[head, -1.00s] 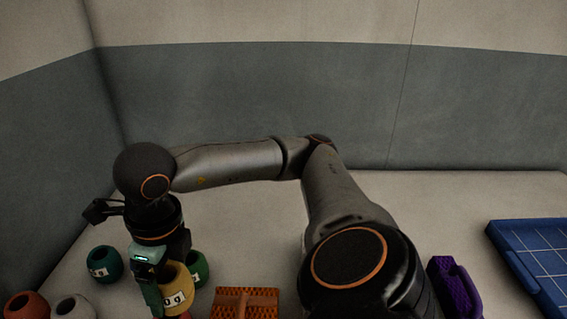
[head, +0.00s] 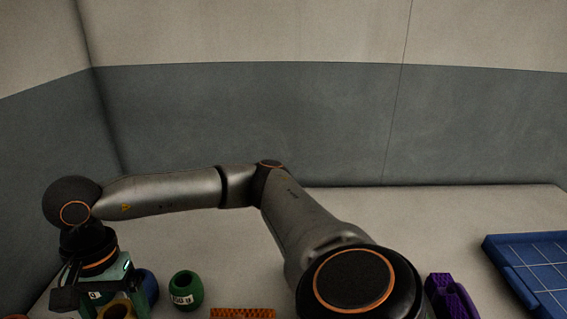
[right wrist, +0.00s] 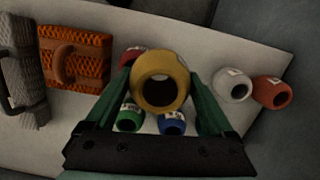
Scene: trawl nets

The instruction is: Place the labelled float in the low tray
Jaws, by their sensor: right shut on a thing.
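My right gripper (right wrist: 160,88) is shut on a yellow float (right wrist: 181,66), a round hollow ball with an open hole facing the wrist camera. In the head view the yellow float (head: 117,313) shows at the bottom left, partly cut off, under my right gripper (head: 112,303). A pale label shows near it. A blue tray with a light grid (head: 545,262) lies at the far right, well away from the gripper. My left gripper is in neither view.
A labelled green float (head: 185,292) and a blue float (head: 149,287) stand near the gripper. Red (right wrist: 131,56), white (right wrist: 232,85) and orange (right wrist: 271,92) floats surround it in the wrist view. An orange basket (head: 242,314) and purple item (head: 450,296) lie between floats and tray.

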